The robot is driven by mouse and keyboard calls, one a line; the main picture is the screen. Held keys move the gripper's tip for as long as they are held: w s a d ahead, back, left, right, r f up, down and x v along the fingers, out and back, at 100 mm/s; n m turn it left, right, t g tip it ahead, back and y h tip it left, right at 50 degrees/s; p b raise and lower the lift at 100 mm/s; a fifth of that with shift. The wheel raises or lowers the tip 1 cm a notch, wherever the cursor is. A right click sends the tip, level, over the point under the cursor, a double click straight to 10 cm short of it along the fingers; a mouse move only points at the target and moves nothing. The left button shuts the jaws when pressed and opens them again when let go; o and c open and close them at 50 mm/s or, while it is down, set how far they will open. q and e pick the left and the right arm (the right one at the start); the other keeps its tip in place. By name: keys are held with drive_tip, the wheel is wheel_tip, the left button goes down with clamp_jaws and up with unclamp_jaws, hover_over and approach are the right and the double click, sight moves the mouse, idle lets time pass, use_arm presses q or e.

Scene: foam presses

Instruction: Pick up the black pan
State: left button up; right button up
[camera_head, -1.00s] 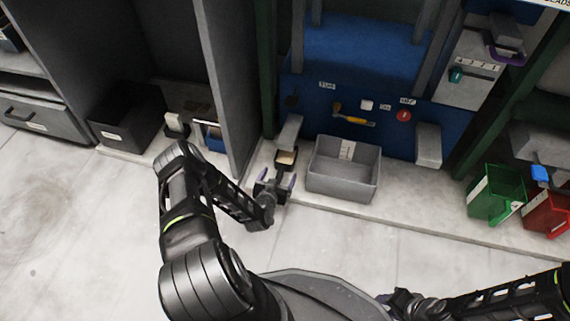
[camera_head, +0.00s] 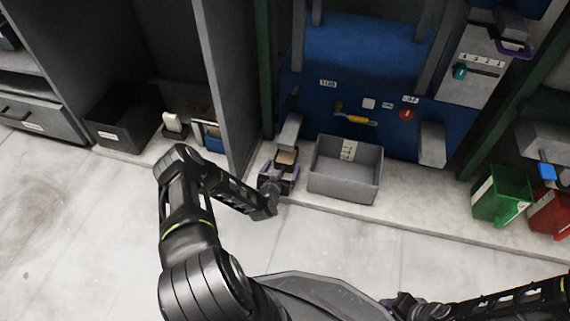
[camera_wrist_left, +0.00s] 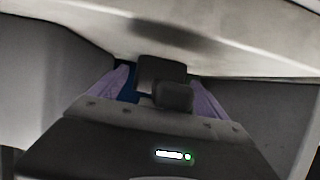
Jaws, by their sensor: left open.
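The black pan (camera_head: 286,167) is small and dark with a tan patch inside. It sits on the pale ledge below a grey spout, just left of the grey bin. My left gripper (camera_head: 279,174) is open, with its purple fingers at the near side of the pan, one toward each side. In the left wrist view the open purple fingers (camera_wrist_left: 158,92) flank a dark block that looks like the pan's handle (camera_wrist_left: 174,96); I cannot tell whether they touch it. My right gripper (camera_head: 400,302) is low at the bottom right, and its fingers are not clear.
A grey bin (camera_head: 343,184) stands close to the right of the pan. A dark partition (camera_head: 228,85) rises to the left. The blue press (camera_head: 362,60) is behind. A black bin (camera_head: 122,130) is at left; green (camera_head: 502,194) and red bins (camera_head: 550,212) are at right. The floor in front is clear.

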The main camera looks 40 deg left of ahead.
sight(282, 167)
use_arm(q)
drive_tip(key=c, duration=1.4)
drive_tip(key=shift+r, duration=0.1)
drive_tip(key=shift+r+p, duration=0.4)
wheel_tip(282, 167, up, 3)
drive_tip(key=shift+r+p, duration=0.1)
drive_tip(key=shift+p, duration=1.05)
drive_tip(key=s+d+p, duration=0.1)
drive_tip(key=s+d, duration=0.1)
drive_tip(key=s, duration=0.3)
drive_tip(key=s+d+p, duration=0.2)
drive_tip(key=s, duration=0.4)
drive_tip(key=s+d+p, duration=0.2)
drive_tip(key=s, duration=0.4)
drive_tip(key=shift+f, duration=0.35)
